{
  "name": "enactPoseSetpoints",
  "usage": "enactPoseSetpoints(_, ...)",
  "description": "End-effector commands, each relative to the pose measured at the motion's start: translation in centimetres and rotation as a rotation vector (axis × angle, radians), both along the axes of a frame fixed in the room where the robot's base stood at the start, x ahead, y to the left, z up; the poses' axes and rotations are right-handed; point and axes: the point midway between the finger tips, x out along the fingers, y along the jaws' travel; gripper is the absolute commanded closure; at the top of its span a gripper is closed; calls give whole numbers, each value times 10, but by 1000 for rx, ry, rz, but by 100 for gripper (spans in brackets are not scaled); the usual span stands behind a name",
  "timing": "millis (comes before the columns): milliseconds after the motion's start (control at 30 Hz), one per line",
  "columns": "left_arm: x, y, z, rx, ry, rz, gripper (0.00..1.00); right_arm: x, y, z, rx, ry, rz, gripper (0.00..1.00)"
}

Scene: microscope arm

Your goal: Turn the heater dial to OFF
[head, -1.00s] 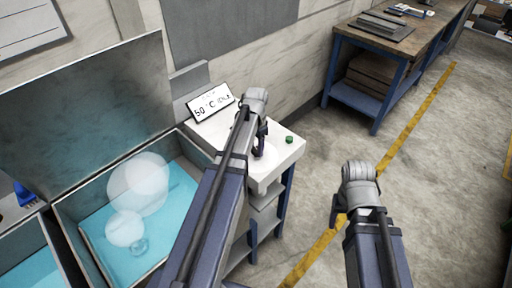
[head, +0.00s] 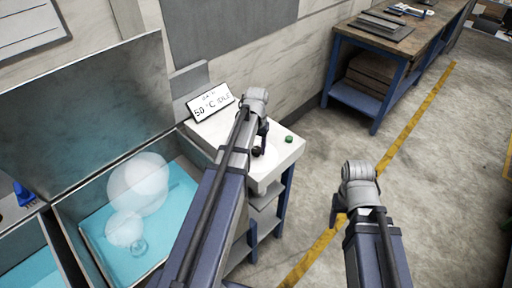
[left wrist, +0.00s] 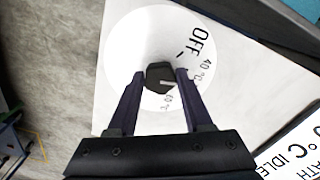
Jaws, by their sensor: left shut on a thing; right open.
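The heater dial's black knob (left wrist: 160,77) sits on a round white dial face (left wrist: 128,52) marked OFF, 40 °C and another, partly hidden temperature that looks like 60 °C. A pale line on the knob points to the right, towards the temperature marks and away from OFF. My left gripper (left wrist: 161,78) is shut on the knob, one finger on each side. In the head view my left gripper (head: 260,146) is over the white heater top (head: 283,160), and its arm hides part of it. My right gripper (head: 338,212) is open and empty over the floor.
A sign (head: 210,102) reading 50 °C and apparently IDLE stands behind the dial. A green button (head: 289,139) is on the heater's right. An open bath with blue liquid (head: 170,225) and pale round flasks lies left. A blue-framed bench (head: 375,75) stands back right.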

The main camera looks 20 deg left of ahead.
Motion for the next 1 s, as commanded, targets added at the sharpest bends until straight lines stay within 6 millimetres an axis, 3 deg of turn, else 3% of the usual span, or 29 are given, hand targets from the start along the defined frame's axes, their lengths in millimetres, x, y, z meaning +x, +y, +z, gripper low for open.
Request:
enactPoseSetpoints(600, 1, -2, 0, 0, 0, 567, 100, 0, 0, 0, 0, 0, 0, 38)
enactPoseSetpoints(1000, 1, -3, 0, 0, 0, 808, 100, 0, 0, 0, 0, 0, 0, 38)
